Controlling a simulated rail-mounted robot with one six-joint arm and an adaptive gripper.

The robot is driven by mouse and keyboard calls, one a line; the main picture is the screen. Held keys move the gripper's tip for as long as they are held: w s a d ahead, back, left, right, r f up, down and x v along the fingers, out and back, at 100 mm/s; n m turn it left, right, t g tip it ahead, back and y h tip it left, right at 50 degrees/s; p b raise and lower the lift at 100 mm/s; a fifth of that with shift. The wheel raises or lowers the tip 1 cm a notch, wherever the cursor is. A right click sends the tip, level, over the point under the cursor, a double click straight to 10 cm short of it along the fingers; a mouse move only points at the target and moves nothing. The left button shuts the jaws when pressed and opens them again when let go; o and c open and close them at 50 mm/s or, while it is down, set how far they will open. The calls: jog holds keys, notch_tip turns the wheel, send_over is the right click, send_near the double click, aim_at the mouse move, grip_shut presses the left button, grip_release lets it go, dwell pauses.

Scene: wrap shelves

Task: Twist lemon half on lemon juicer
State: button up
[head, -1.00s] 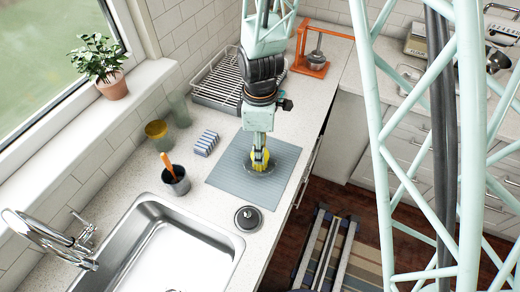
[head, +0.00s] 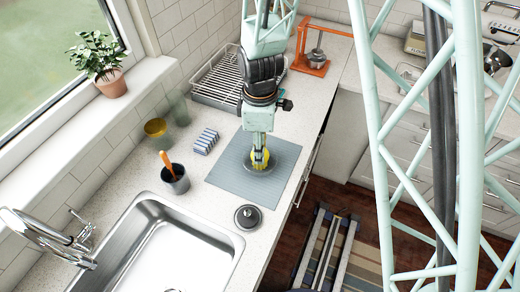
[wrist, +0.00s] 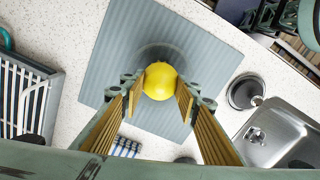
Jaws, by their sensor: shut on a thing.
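The lemon half (wrist: 160,80) is a round yellow dome in the wrist view, between the two fingers of my gripper (wrist: 158,88), which is shut on it. In the head view the lemon half (head: 259,160) shows as yellow under my gripper (head: 260,152), above the juicer. The juicer (head: 258,169) is a round greyish dish on the grey ribbed mat (head: 225,174). In the wrist view its rim (wrist: 160,50) shows behind the lemon. I cannot see the juicer's cone or the contact between it and the lemon; the lemon and gripper cover them.
A dark round lid-like piece (head: 248,217) lies on the counter near the sink (head: 170,260). A striped cloth or sponge (head: 206,141), a dark cup (head: 175,180) and a yellow glass (head: 156,130) stand left of the mat. A dish rack (head: 215,80) and an orange stand (head: 318,62) are behind.

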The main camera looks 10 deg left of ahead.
jog(key=shift+f+b, duration=0.7)
jog(key=shift+f, duration=0.25)
dwell(1.1)
jog(key=shift+n, duration=0.5)
jog(key=shift+n+b, duration=0.7)
jog(key=shift+n, duration=0.6)
jog(key=shift+m, duration=0.5)
jog(key=shift+m+b, duration=0.55)
jog(key=shift+m, duration=0.55)
jog(key=shift+m+b, duration=0.45)
jog(key=shift+m, duration=1.55)
jog(key=shift+n, duration=0.4)
